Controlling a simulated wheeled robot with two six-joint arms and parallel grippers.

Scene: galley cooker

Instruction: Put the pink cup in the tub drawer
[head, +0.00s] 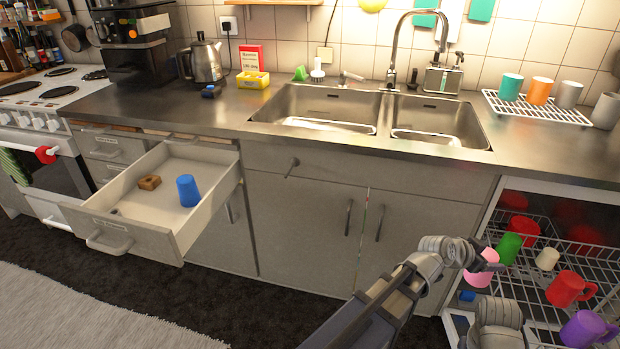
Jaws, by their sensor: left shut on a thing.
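The pink cup (482,269) is at the left side of the open dishwasher's rack, at the tip of my left arm. My left gripper (474,257) is shut on it and hides part of it. An open drawer (205,216) with a label too small to read stands out at the left. It holds a blue cup (188,191) and a small brown block (149,183), with bare floor around them. A grey ribbed part of my right arm (497,318) shows at the lower right; I cannot make out its fingers.
The worktop edge (400,165) runs above closed cabinet doors (310,225) between dishwasher and drawer. Several cups stand on a drying rack (535,108). Floor before the cabinets is clear.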

